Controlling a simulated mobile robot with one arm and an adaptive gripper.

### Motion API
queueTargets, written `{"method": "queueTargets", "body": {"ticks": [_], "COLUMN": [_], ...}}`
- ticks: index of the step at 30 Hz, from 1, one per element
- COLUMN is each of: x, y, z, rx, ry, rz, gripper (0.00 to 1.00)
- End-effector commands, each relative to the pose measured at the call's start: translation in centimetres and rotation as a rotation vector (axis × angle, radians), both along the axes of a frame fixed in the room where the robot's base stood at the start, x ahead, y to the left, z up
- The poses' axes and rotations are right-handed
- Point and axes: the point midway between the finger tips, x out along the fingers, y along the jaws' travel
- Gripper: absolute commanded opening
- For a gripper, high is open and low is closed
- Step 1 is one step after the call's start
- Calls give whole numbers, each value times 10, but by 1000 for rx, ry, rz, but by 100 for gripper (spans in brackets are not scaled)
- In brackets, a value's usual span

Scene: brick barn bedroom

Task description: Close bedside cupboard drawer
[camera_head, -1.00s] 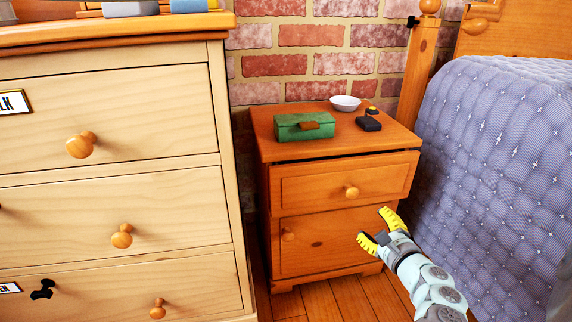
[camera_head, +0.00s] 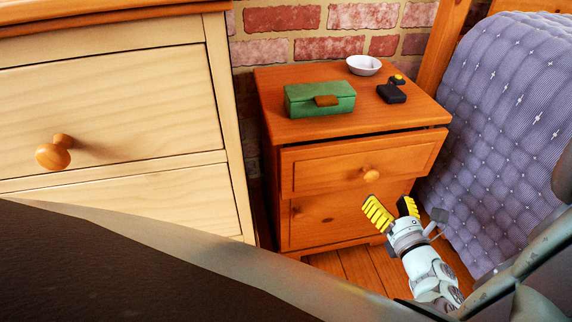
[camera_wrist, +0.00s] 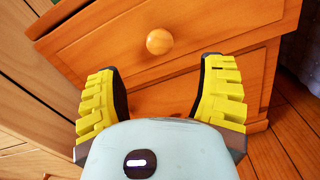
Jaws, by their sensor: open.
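The bedside cupboard (camera_head: 270,105) stands between the dresser and the bed. Its upper drawer (camera_head: 325,172) sticks out a little, with a dark gap under the cupboard top. The drawer has a round wooden knob (camera_head: 371,174). My gripper (camera_head: 392,206) is open and empty, in front of the cupboard and a little below the knob. In the wrist view the knob (camera_wrist: 159,41) lies ahead of and between the two yellow fingers of my gripper (camera_wrist: 158,85), apart from both. A lower door (camera_head: 325,220) with its own knob is partly hidden by my gripper.
A green box (camera_head: 308,98), a white bowl (camera_head: 364,65) and a small black object (camera_head: 391,94) are on the cupboard top. A pale wooden dresser (camera_head: 120,110) stands left. The bed with a blue quilt (camera_head: 500,110) is close on the right.

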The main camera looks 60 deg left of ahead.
Motion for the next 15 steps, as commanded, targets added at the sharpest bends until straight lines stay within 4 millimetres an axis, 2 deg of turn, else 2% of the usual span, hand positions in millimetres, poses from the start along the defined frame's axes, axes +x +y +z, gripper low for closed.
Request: {"method": "queueTargets", "body": {"ticks": [1,7,15], "x": [2,17,30], "y": [13,50,78], "z": [-2,-3,-1], "rx": [1,1,-1], "ry": [-2,-2,-1], "rz": [10,11,4], "gripper": [70,70,70]}}
